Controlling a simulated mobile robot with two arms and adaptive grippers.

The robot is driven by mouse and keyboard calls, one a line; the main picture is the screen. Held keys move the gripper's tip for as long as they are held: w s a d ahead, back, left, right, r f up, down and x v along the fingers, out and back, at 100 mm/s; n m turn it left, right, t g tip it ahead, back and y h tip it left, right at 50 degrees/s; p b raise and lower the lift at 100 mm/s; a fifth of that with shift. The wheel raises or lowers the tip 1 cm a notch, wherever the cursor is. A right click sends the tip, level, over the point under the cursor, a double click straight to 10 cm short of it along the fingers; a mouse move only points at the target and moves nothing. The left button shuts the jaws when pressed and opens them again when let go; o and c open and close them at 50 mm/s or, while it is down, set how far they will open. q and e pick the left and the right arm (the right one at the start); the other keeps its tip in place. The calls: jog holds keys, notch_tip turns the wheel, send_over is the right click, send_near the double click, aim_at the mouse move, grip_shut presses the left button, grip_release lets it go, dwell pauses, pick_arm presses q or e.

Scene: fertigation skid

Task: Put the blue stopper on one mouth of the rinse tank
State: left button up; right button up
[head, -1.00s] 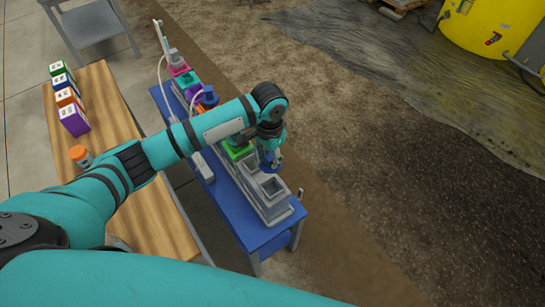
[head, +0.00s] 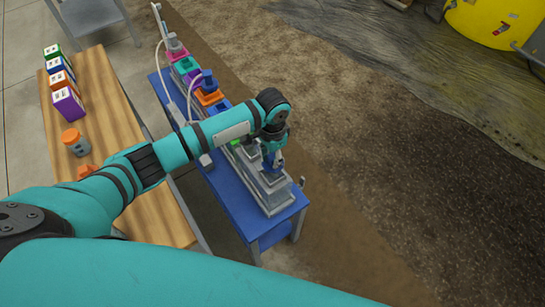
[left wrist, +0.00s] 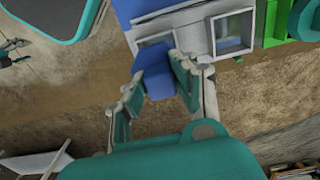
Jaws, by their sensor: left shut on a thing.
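The grey rinse tank (head: 274,207) stands at the near end of the blue bench. Its two square mouths show in the left wrist view, the right one (left wrist: 233,33) clear and open. My left gripper (head: 274,157) points down over the tank's near end, shut on the blue stopper (head: 272,166). In the left wrist view the stopper (left wrist: 154,76) lies between the fingers and overlaps the lower part of the left mouth (left wrist: 155,41). Whether it touches the rim cannot be told. The gripper hides part of the tank in the head view. My right gripper is out of view.
Farther along the blue bench (head: 232,196) stand several coloured blocks, among them an orange one (head: 209,97). A wooden table (head: 110,110) at left holds several boxes and an orange-lidded jar (head: 74,142). The ground right of the bench is clear.

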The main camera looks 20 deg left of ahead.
pick_arm(q)
notch_tip(320, 180, down, 3)
jog(key=shift+r+b, duration=0.15)
jog(key=shift+b, duration=1.1)
jog(key=shift+f+b, duration=0.4)
jog(key=shift+f, duration=0.8)
jog(key=o, duration=1)
jog(key=shift+r, duration=0.1)
jog(key=shift+r, duration=0.35)
notch_tip(320, 180, up, 11)
jog(key=shift+r, duration=0.1)
